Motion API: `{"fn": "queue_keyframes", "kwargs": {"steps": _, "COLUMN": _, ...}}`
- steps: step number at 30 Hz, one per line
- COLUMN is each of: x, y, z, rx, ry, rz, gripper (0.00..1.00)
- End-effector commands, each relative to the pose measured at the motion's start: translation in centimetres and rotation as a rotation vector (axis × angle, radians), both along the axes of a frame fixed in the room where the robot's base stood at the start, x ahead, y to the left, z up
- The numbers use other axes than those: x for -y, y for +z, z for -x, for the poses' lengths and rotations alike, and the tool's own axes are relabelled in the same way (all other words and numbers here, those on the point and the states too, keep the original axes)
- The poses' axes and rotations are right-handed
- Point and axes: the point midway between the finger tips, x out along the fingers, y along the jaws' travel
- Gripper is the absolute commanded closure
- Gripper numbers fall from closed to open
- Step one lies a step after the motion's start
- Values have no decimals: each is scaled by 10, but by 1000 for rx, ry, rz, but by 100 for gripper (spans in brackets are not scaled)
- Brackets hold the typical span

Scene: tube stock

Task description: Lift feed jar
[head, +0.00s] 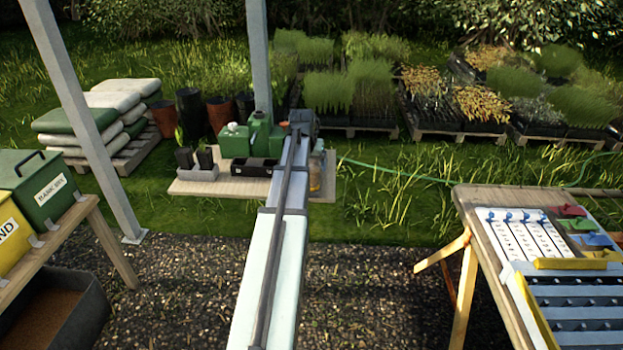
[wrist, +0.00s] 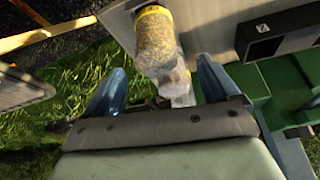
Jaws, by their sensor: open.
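The feed jar (wrist: 157,42) looks like a clear jar full of tan grains with a yellow band at its far end. It shows in the wrist view just beyond the gap between my fingers. In the head view a slim amber part of the jar (head: 315,177) shows at the right of my arm, on the small wooden table. My gripper (wrist: 161,85) is open, its two blue-grey fingers apart, with no grip on the jar. A pale, blurred shape (wrist: 179,88) sits between the jar and my gripper. My fingertips are hidden in the head view.
A grey post (head: 260,60) rises behind. A workbench (head: 475,215) stands right, bins (head: 40,190) left. Gravel between is clear.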

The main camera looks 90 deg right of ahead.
Motion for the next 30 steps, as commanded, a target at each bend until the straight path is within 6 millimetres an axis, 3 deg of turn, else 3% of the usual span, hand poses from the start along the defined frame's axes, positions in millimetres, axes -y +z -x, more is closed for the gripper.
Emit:
{"fn": "queue_keyframes", "kwargs": {"steps": 12, "x": 13, "y": -43, "z": 5, "rx": 0, "ry": 1, "rz": -1, "gripper": 12}}
{"fn": "queue_keyframes", "kwargs": {"steps": 21, "x": 14, "y": -46, "z": 5, "rx": 0, "ry": 0, "rz": 2, "gripper": 13}}
{"fn": "queue_keyframes", "kwargs": {"steps": 30, "x": 14, "y": -46, "z": 5, "rx": 0, "ry": 0, "rz": 1, "gripper": 41}}
